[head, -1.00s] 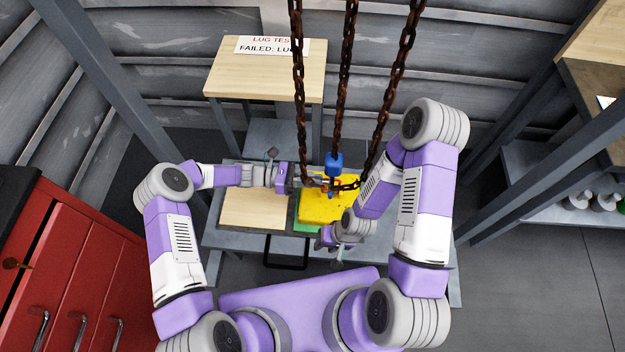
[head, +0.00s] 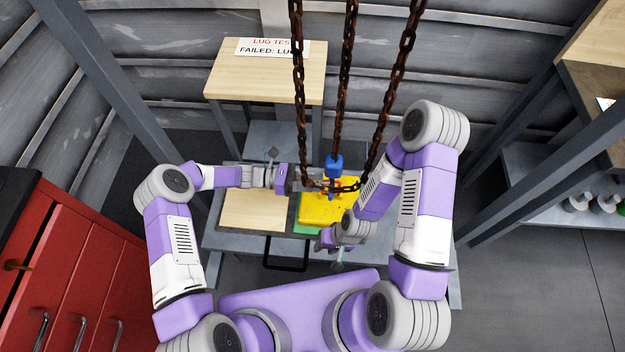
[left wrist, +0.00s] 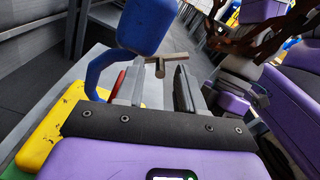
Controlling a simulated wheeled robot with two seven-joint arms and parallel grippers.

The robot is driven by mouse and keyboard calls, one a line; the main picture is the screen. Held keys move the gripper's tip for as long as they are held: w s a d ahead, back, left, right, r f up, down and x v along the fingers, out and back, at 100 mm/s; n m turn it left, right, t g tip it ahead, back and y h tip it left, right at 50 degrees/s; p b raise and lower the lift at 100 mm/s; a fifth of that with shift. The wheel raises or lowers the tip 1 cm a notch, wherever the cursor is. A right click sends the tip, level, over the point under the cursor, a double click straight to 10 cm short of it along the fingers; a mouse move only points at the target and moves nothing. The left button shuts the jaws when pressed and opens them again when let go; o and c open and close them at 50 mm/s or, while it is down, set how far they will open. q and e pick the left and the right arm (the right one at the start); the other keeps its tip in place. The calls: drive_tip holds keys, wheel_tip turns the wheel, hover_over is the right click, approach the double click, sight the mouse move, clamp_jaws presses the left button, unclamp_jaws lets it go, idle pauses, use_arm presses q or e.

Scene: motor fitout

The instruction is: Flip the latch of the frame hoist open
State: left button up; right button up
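The blue hoist hook block (head: 335,164) hangs on a rusty chain above the yellow frame (head: 325,212). In the left wrist view the blue block (left wrist: 146,24) is close, its curved hook running down to the left. A small red piece (left wrist: 117,84), perhaps the latch, shows beside the hook, partly hidden by my left finger. My left gripper (left wrist: 158,88) is open, its fingers apart, just right of the hook. In the head view my left gripper (head: 308,183) is beside the block, partly behind chain. My right gripper (head: 324,240) is low at the yellow frame's front; its fingers are unclear.
Two more rusty chains (head: 298,80) hang left and right of the hoist chain, joined by a sagging loop below. A small brown T-shaped bar (left wrist: 160,62) shows beyond my left fingers. A green piece (head: 303,228) lies under the yellow frame. Wooden board (head: 250,212) is clear.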

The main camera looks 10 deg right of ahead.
use_arm(q)
drive_tip(key=p+v, duration=0.1)
drive_tip(key=v, duration=0.6)
drive_tip(key=shift+a, duration=0.3)
drive_tip(key=s+a+f+m+t+y+p, duration=0.1)
drive_tip(key=s+a+f+m+y+p, duration=0.3)
drive_tip(key=s+f+m+y, duration=0.45)
drive_tip(key=s+a+r+m+t+y+p, duration=0.2)
drive_tip(key=s+a+r+m+t+y, duration=0.2)
drive_tip(key=s+a+m, duration=0.3)
drive_tip(key=s+r, duration=0.1)
drive_tip(key=s, duration=0.2)
drive_tip(key=shift+s+r+t+y+p, duration=0.25)
drive_tip(key=shift+s+t+y+p, duration=0.05)
drive_tip(key=shift+y+p, duration=0.05)
